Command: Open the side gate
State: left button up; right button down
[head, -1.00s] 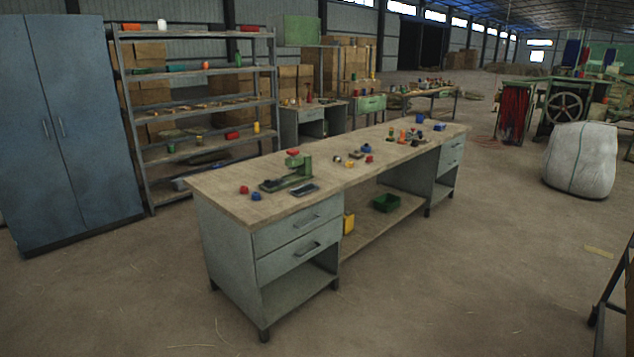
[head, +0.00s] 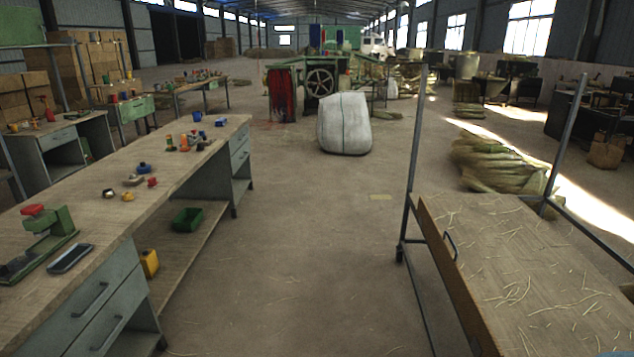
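A table-like cart (head: 520,262) with a wooden top and metal corner posts stands at the right. Along its left side is a brown wooden side panel (head: 455,285) with a dark bar handle (head: 450,244); this looks like the side gate. The panel stands upright against the edge of the top and appears shut. Its lower part is cut off by the picture's bottom edge. Neither of my grippers is in view.
A long workbench (head: 120,180) with small parts on it runs along the left. Open floor (head: 290,260) lies between bench and cart. A white sack (head: 345,124) and a green machine (head: 318,85) stand ahead. Straw bundles (head: 500,160) lie behind the cart.

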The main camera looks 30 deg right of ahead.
aim_at(485, 343)
jog(key=i+l+z, duration=0.1)
jog(key=i+z, duration=0.6)
jog(key=i+j+z, duration=0.1)
jog(key=i+z, duration=0.25)
jog(key=i+l+z, duration=0.1)
jog(key=i+z, duration=0.15)
jog(key=z, duration=0.15)
jog(key=i+z, duration=0.55)
jog(key=z, duration=0.3)
jog(key=i+l+z, duration=0.15)
jog(key=i+l, duration=0.15)
jog(key=i+l+z, duration=0.2)
jog(key=i, duration=0.3)
